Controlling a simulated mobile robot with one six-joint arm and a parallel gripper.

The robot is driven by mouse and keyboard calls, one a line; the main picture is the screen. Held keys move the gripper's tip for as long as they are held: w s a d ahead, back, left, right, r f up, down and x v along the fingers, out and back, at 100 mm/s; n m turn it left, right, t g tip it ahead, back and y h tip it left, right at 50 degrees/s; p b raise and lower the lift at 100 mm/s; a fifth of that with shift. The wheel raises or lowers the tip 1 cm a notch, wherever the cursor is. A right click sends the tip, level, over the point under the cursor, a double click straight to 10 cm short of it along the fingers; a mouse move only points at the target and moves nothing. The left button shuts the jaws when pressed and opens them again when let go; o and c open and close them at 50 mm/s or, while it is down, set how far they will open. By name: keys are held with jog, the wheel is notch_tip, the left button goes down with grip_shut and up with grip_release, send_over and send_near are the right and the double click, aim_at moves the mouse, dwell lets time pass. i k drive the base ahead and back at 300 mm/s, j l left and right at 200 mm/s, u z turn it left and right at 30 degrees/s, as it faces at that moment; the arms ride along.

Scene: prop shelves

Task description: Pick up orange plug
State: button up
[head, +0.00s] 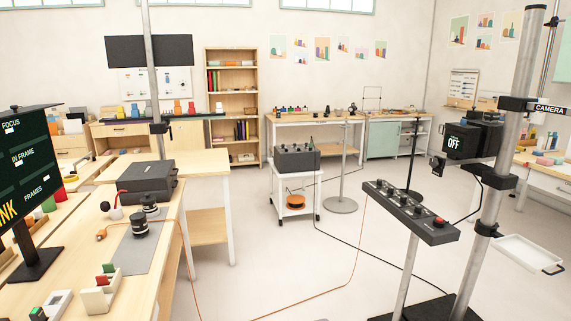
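A small orange plug (101,235) appears to lie on the wooden table (70,262) at the left, near the grey mat's left edge. It is small in this view, so its exact shape is hard to tell. My gripper is not in view.
Black knobbed parts (139,226) stand on the grey mat (133,252) beside the plug. A dark box (147,184) is behind, and a dark screen (30,180) stands at the left. A camera stand (500,180) is at the right. Open floor lies between.

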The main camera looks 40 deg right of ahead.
aim_at(102, 234)
jog(key=z, duration=2.35)
jog(key=u, duration=2.5)
jog(key=i+l+u, duration=0.35)
jog(key=i+l, duration=0.2)
jog(key=i, duration=0.2)
jog(key=i+l+u, duration=0.35)
jog(key=i+l, duration=0.25)
jog(key=l, duration=0.15)
jog(key=i+l+u, duration=0.2)
jog(key=l, duration=0.25)
jog(key=i+l+u, duration=0.15)
jog(key=i+l, duration=0.2)
jog(key=l, duration=0.15)
jog(key=i+l+u, duration=0.2)
jog(key=l, duration=0.3)
jog(key=i+l+u, duration=0.15)
jog(key=l, duration=0.35)
jog(key=i, duration=0.1)
